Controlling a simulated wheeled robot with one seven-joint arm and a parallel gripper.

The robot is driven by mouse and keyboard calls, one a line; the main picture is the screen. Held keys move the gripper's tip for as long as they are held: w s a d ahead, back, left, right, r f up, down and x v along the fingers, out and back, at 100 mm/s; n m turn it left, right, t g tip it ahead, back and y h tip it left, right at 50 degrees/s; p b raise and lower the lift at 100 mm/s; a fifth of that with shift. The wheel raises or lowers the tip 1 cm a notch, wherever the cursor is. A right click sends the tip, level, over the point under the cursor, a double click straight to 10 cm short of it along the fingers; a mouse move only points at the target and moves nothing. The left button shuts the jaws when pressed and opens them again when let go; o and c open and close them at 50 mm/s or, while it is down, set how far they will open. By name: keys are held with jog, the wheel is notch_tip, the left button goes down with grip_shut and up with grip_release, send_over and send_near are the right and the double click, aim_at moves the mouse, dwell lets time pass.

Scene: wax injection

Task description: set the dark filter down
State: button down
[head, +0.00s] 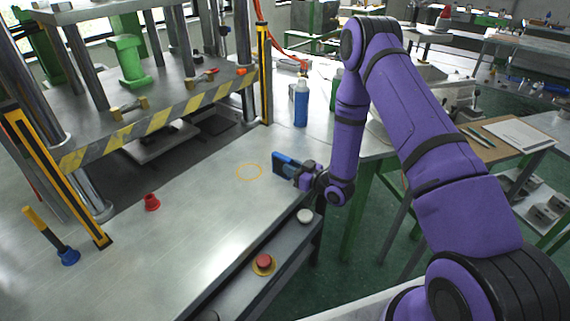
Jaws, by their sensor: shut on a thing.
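My gripper (297,173) is at the end of the purple arm, over the right part of the metal table. It is shut on the dark filter (283,161), a small dark block with a blue upper edge. I cannot tell whether the filter touches the table. The gripper's fingers partly hide its right end.
A press with a yellow-black striped edge (165,122) stands at the left. A blue bottle (301,104) stands behind the gripper. The table's middle is clear.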

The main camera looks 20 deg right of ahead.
dwell(0.3)
jog(key=c, duration=1)
grip_release()
jog(key=shift+f, duration=0.15)
jog(key=shift+s+d, duration=0.1)
jog(key=shift+s, duration=0.05)
jog(key=v, duration=1.1)
jog(key=shift+s+d+r, duration=0.15)
jog(key=shift+s+r, duration=0.05)
jog(key=shift+r, duration=0.05)
